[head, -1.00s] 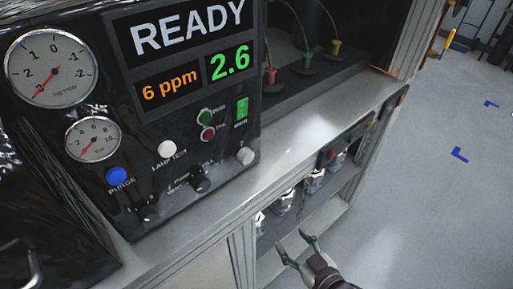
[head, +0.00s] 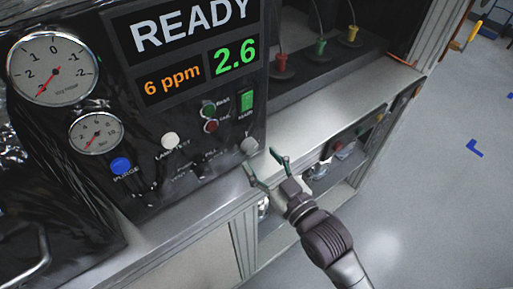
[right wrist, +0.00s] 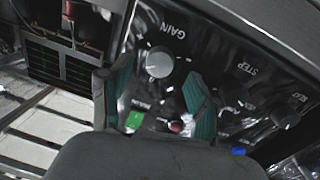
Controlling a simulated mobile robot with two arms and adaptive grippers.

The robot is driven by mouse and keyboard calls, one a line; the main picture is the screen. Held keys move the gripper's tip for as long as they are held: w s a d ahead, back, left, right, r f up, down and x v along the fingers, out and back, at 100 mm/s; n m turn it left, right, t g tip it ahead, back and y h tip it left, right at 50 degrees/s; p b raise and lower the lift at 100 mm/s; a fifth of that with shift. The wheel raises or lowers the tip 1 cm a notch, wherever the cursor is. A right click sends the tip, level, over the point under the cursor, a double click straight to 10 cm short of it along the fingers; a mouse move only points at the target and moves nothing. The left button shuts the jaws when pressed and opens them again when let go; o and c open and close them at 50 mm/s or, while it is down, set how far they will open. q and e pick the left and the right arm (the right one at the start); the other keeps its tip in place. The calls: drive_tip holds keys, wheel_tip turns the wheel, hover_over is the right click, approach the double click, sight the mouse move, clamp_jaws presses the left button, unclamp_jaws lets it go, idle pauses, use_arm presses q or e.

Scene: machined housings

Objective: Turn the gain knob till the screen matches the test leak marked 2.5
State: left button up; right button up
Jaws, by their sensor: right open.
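The screen (head: 180,47) on the black panel reads READY, 6 ppm in orange and 2.6 in green. The pale gain knob (head: 249,146) is at the panel's lower right. In the right wrist view the gain knob (right wrist: 159,62) sits beside its GAIN label, upside down in the picture. My right gripper (head: 265,166) is open and empty, close in front of the knob. In the wrist view its fingers (right wrist: 158,82) are on either side of the knob; I cannot tell if they touch it. No marking 2.5 is readable. My left gripper is not in view.
Red (head: 281,60), green (head: 320,48) and yellow (head: 353,34) fittings with thin lines stand in the recess to the right. A white lamp test button (head: 169,140) and a blue purge button (head: 121,166) are on the panel.

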sight(250, 146)
drive_tip(key=shift+x, duration=1.1)
drive_tip(key=shift+w+a, duration=0.15)
drive_tip(key=shift+w, duration=0.1)
drive_tip(key=shift+c, duration=0.3)
